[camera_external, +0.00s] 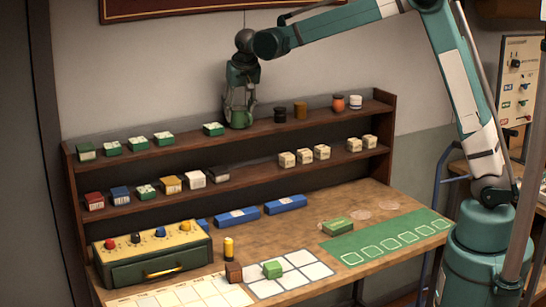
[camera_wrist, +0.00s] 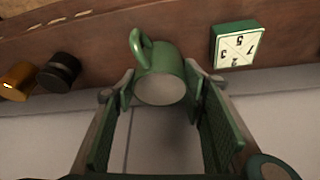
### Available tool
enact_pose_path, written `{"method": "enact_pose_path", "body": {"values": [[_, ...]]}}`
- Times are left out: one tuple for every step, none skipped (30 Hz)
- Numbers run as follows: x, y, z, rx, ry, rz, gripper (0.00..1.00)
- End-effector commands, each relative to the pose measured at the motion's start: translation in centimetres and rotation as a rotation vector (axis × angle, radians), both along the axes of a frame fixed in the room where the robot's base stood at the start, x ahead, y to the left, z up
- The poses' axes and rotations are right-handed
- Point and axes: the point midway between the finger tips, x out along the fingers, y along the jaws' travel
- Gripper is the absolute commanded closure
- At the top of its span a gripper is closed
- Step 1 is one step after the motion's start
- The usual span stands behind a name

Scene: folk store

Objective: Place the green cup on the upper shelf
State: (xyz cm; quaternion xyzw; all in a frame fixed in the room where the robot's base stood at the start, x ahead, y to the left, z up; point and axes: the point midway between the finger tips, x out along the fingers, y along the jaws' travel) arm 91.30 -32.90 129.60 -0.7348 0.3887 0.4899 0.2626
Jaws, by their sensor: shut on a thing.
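The green cup (camera_wrist: 160,75) is between the fingers of my gripper (camera_wrist: 160,95) in the wrist view, with its handle at the upper left. My gripper is shut on it. In the external view my gripper (camera_external: 240,100) points down at the upper shelf (camera_external: 180,143), and the green cup (camera_external: 240,119) is at its fingertips, at the level of that shelf. I cannot tell whether the cup's base touches the board.
A green box (camera_external: 213,129) stands close left of the cup. A black jar (camera_external: 280,114) and a brown jar (camera_external: 300,109) stand to its right. Several boxes line the lower shelf (camera_external: 240,180). A drawer unit with knobs (camera_external: 150,258) stands on the table below.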

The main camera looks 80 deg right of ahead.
Motion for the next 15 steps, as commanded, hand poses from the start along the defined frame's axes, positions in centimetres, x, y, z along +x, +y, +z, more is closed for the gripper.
{"method": "enact_pose_path", "body": {"values": [[0.0,-0.01,-0.15,0.0,0.0,0.0,0.72],[0.0,0.0,-0.19,0.0,0.0,0.0,0.72],[0.01,-0.01,-0.2,0.0,0.0,0.0,0.72],[0.01,0.0,-0.2,0.0,0.0,0.0,0.72],[0.01,0.0,-0.19,0.0,0.0,0.0,0.72],[0.01,0.0,-0.19,0.0,0.0,0.0,0.72],[0.02,0.0,-0.19,0.0,0.0,0.0,0.72],[0.02,0.0,-0.19,0.0,0.0,0.0,0.72],[0.01,0.0,-0.2,0.0,0.0,0.0,0.72],[0.01,0.0,-0.23,0.0,0.0,0.0,0.72],[0.02,-0.01,-0.3,0.0,0.0,0.0,0.72],[0.02,0.0,-0.4,0.0,0.0,0.0,0.72],[0.02,0.0,-0.47,0.0,0.0,0.0,0.72],[0.02,-0.01,-0.53,0.0,0.0,0.0,0.72],[0.02,-0.01,-0.53,0.0,0.0,0.0,0.56]]}}
